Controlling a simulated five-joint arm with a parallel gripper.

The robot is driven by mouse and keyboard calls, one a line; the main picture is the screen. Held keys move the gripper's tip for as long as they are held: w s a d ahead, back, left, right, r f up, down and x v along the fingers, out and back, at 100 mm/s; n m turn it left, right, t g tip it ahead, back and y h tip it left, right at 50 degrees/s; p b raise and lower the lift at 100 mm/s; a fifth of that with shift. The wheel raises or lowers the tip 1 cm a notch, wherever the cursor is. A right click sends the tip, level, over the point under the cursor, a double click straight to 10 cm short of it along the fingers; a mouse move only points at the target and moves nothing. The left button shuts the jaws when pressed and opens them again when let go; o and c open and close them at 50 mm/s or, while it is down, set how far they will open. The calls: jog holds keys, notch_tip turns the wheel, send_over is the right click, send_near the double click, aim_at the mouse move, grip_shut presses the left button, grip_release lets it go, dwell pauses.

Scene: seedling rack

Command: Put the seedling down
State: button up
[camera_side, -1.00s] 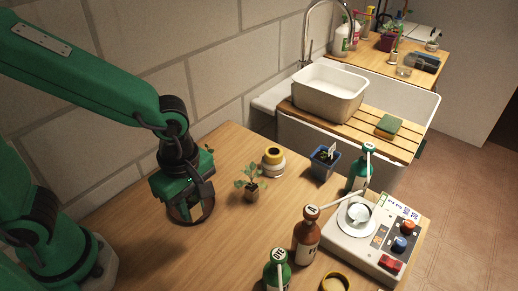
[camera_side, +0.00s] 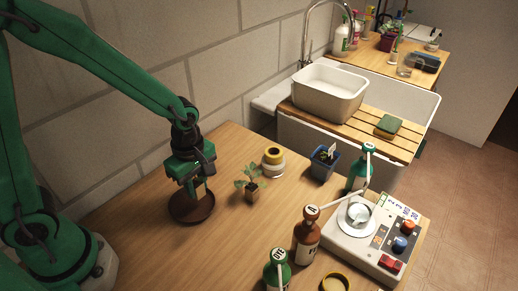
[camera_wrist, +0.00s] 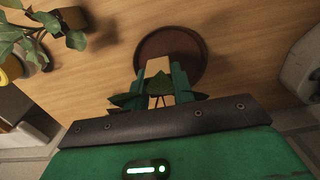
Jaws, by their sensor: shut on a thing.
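My gripper (camera_side: 192,188) hangs over a round brown saucer (camera_side: 183,217) on the wooden table. In the wrist view its green fingers (camera_wrist: 158,78) are shut on a seedling. The held seedling's dark green leaves (camera_wrist: 128,101) spread beside the fingers, and a pale tan block shows between the fingertips. The saucer (camera_wrist: 192,44) lies behind the fingertips in that view. I cannot tell whether the held seedling touches the saucer. Another leafy seedling (camera_side: 250,188) stands upright in a small brown pot to the right of the saucer, and also shows in the wrist view (camera_wrist: 18,38).
A yellow-topped white jar (camera_side: 273,162) and a blue pot (camera_side: 324,165) stand behind right. Bottles (camera_side: 307,238) and a white device with knobs (camera_side: 375,235) stand at the right. A brick wall (camera_side: 150,110) runs behind. The table front of the saucer is clear.

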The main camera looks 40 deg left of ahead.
aim_at(199, 195)
jog(key=shift+w+a+f, duration=0.15)
jog(key=shift+a+f, duration=0.05)
jog(key=shift+f, duration=2)
jog(key=shift+f, duration=0.1)
jog(key=o, duration=0.7)
jog(key=shift+r, duration=6.15)
